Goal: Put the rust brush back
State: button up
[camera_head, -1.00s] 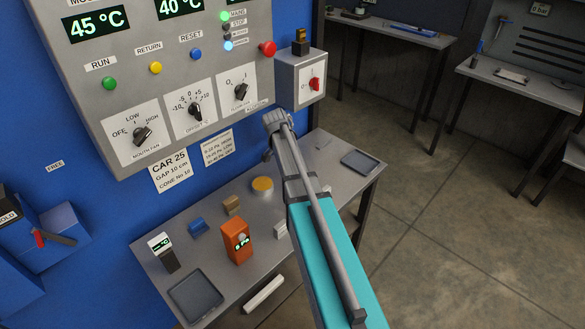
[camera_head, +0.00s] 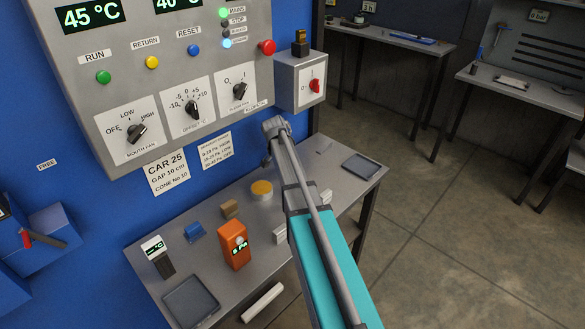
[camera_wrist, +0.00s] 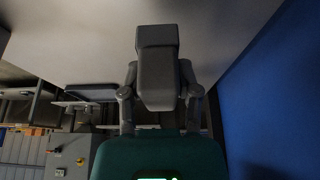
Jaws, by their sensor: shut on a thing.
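My gripper (camera_head: 275,128) is in front of the blue wall below the control panel, above the back of the grey bench. In the wrist view its fingers (camera_wrist: 158,85) are closed around a dark grey block-shaped thing (camera_wrist: 157,45), which I take to be the rust brush. No bristles show, so I cannot confirm it. In the head view my gripper and arm hide most of it. No other brush is clear on the bench.
The grey bench (camera_head: 235,195) carries an orange meter (camera_head: 234,247), a yellow-topped round tin (camera_head: 262,190), a brown block (camera_head: 229,208), a blue block (camera_head: 194,231) and dark trays (camera_head: 190,302) (camera_head: 361,167). The control panel (camera_head: 185,85) and switch box (camera_head: 301,80) are close above. Open floor (camera_head: 440,240) lies right.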

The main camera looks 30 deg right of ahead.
jog(key=shift+w+d+f+b, duration=0.1)
jog(key=shift+w+f+b, duration=0.3)
jog(key=shift+f+b, duration=1.4)
jog(key=shift+f, duration=0.15)
jog(key=shift+f, duration=0.1)
jog(key=o, duration=1)
jog(key=shift+r, duration=0.2)
jog(key=p+v, duration=0.7)
jog(key=shift+r, duration=0.2)
jog(key=shift+s, duration=0.3)
